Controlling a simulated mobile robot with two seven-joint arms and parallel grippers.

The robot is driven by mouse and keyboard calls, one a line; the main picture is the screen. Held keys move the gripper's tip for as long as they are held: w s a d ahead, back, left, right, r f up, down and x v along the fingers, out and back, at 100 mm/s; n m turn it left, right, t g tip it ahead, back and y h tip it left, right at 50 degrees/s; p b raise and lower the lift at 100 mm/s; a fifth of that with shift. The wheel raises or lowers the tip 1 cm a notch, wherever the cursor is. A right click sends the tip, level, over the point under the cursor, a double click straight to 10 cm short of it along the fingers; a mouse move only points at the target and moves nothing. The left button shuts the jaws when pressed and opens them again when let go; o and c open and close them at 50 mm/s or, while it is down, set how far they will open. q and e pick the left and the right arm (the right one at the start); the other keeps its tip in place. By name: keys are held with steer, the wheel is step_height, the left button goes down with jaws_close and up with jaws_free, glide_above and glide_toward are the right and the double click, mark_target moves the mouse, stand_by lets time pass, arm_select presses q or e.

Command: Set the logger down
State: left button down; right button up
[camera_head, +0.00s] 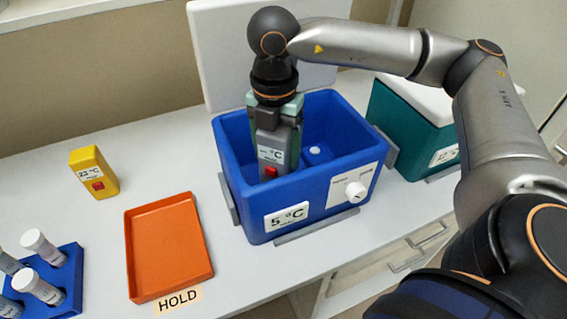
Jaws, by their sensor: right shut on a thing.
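A grey logger (271,152) with a white °C label and a red button is upright inside the blue cool box (238,190), in its left part. My right gripper (277,112) reaches down from above and is shut on the logger's upper part. The box's front wall hides the logger's lower end, so I cannot tell whether it touches the floor. The box is labelled 5 °C and has a white dial on its front. My left gripper is out of view.
A small white cap-like thing (316,152) is in the box's right part. A white panel (215,60) stands behind. An empty orange tray (168,250) by a HOLD label, a yellow device (94,172) and a blue tube rack (68,275) are left. A teal box (405,125) is right.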

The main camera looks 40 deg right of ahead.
mark_target(277, 174)
step_height(277, 174, down, 6)
steer(key=shift+f, duration=0.25)
steer(key=shift+f, duration=0.1)
steer(key=shift+f, duration=0.15)
steer(key=o, duration=1.5)
steer(key=shift+c, duration=0.2)
step_height(277, 174, up, 13)
steer(key=shift+f, duration=0.2)
